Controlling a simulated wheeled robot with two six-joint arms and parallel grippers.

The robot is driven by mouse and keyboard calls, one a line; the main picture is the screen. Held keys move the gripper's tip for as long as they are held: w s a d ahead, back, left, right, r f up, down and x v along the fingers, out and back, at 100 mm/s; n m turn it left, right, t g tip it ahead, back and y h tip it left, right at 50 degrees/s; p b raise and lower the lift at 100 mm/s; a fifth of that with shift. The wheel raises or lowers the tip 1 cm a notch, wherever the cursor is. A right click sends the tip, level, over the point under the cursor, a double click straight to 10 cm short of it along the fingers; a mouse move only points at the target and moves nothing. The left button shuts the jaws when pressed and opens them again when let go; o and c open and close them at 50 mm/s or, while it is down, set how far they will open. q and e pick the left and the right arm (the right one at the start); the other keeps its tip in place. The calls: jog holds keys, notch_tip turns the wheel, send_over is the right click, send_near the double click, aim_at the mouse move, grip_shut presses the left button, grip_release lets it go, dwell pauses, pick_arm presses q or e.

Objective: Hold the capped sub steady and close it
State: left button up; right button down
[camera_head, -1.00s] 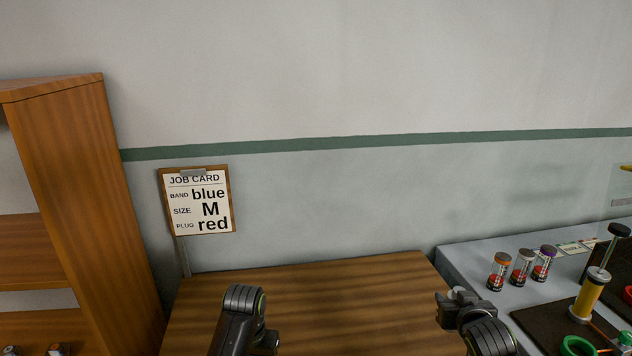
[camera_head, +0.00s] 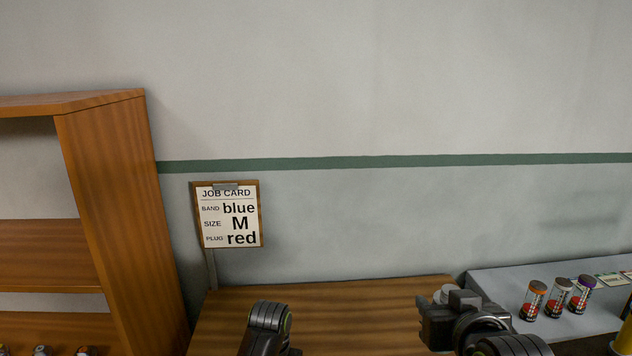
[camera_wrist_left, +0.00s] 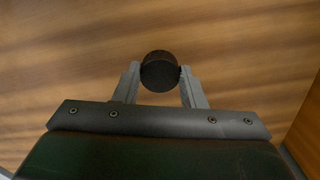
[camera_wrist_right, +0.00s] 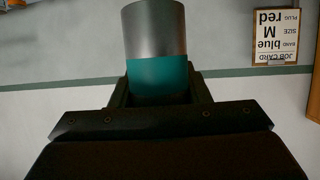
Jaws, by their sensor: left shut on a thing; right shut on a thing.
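My right gripper (camera_wrist_right: 158,88) is shut on a grey metal cylinder (camera_wrist_right: 155,32) with a teal band (camera_wrist_right: 157,75). The cylinder stands out past the fingers. In the head view my right gripper (camera_head: 437,312) is over the right end of the wooden table, with only a little grey of the cylinder showing. My left gripper (camera_wrist_left: 160,78) is shut on a dark round piece (camera_wrist_left: 160,72), seen end-on above wood-grained surface. In the head view my left arm shows at the bottom, but its fingers and piece are hidden. The two held pieces are apart.
A wooden shelf unit (camera_head: 115,200) stands at left. The wooden table (camera_head: 340,310) is bare where visible.

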dwell(0.4)
jog(key=shift+a+f+n+y, duration=0.2)
jog(key=shift+f+n+y, duration=0.1)
jog(key=shift+f+y, duration=0.1)
jog(key=s+a+f+n+g+y, duration=0.3)
jog(key=a+f+n+g+y, duration=0.3)
jog(key=a+f+n, duration=0.1)
jog(key=s+a+f+n+g+y, duration=0.4)
jog(key=a+f+n+g+y, duration=0.2)
jog(key=f+n, duration=0.3)
jog(key=shift+a+f+n+y, duration=0.35)
jog(key=shift+a+f, duration=0.3)
jog(key=shift+f, duration=0.95)
